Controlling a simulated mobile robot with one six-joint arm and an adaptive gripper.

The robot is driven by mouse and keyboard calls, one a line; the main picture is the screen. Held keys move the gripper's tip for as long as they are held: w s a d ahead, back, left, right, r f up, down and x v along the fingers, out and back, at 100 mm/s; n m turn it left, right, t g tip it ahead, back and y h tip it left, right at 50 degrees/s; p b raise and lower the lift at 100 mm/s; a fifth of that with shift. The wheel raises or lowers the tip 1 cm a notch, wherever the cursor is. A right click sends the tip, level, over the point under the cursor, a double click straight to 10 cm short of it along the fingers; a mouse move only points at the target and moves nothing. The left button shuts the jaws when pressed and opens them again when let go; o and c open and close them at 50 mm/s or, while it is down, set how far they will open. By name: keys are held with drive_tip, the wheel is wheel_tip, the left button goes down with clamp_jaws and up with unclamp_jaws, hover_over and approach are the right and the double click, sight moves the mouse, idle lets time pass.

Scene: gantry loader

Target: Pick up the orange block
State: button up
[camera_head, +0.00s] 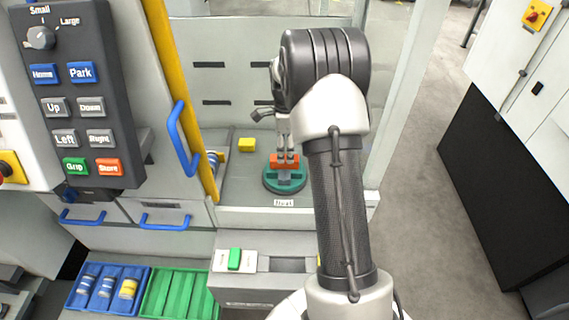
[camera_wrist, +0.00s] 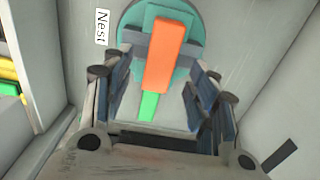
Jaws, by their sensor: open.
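The orange block (camera_head: 276,162) sits on a round teal nest (camera_head: 285,184) on the grey machine shelf, behind a label that reads "Nest" in the wrist view. In the wrist view the orange block (camera_wrist: 170,55) is long and lies between the two fingers of my gripper (camera_wrist: 160,88), with a gap on each side. My gripper (camera_head: 287,153) is open and points down right over the block. The fingers partly cover the block in the head view. A green strip (camera_wrist: 148,107) shows at the near end of the block in the wrist view.
A yellow door edge with a blue handle (camera_head: 182,140) is further left. A control panel (camera_head: 75,90) hangs at left. Blue (camera_head: 70,303) and green trays (camera_head: 147,309) lie at the front.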

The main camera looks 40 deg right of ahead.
wheel_tip(320, 180, down, 5)
drive_tip(key=shift+w+a+f+b, duration=0.1)
drive_tip(key=shift+w+a+b, duration=0.05)
drive_tip(key=shift+b, duration=0.8)
drive_tip(key=shift+c, duration=0.3)
drive_tip(key=c, duration=1.1)
